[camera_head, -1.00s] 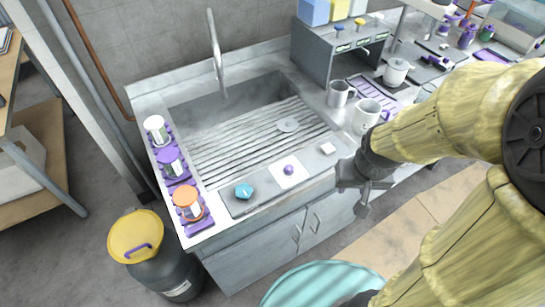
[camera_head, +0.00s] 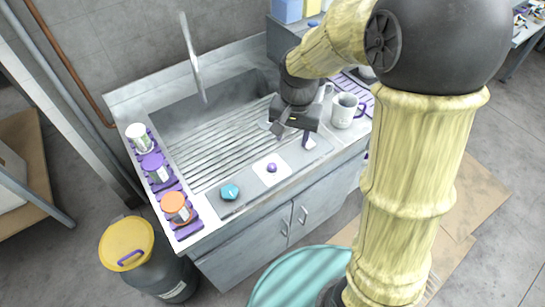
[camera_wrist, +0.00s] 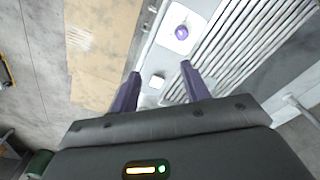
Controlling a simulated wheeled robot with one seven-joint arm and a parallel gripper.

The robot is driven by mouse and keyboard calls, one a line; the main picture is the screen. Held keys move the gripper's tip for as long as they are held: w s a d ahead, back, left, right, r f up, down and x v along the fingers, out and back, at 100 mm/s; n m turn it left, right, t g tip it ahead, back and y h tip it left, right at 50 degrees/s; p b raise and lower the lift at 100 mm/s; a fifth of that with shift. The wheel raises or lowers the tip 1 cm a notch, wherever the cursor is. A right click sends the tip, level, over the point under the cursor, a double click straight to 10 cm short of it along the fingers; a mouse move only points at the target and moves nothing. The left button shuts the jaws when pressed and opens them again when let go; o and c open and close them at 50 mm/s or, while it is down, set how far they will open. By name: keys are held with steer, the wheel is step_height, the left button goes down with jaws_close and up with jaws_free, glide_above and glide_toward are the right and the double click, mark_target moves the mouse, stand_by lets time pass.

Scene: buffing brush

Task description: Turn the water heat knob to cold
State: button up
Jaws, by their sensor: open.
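A purple round knob (camera_head: 272,168) sits on a white square plate (camera_head: 283,172) on the sink's front ledge; it also shows at the top of the wrist view (camera_wrist: 182,32). A teal knob (camera_head: 229,191) stands on a grey panel to its left. I cannot tell from any marking which one is the water heat knob. My gripper (camera_head: 293,136) is above the front right part of the sink, behind and right of the purple knob. It is open and empty; the wrist view shows its purple fingers (camera_wrist: 160,72) apart. A small white block (camera_wrist: 157,81) shows between them.
A tall faucet (camera_head: 193,60) rises behind the ribbed sink basin (camera_head: 205,150). Jars (camera_head: 176,207) stand on purple holders along the left edge. A mug (camera_head: 345,110) is right of my gripper. A yellow-lidded bin (camera_head: 127,243) stands on the floor at left.

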steer(key=r+m, duration=0.2)
glide_above(272, 165)
steer(key=shift+w+f+g+p, duration=0.1)
steer(key=shift+g+p, duration=0.25)
steer(key=shift+g, duration=0.05)
step_height(272, 165, down, 17)
steer(key=shift+f+p, duration=0.2)
steer(key=shift+p, duration=0.9)
steer(key=c, duration=1)
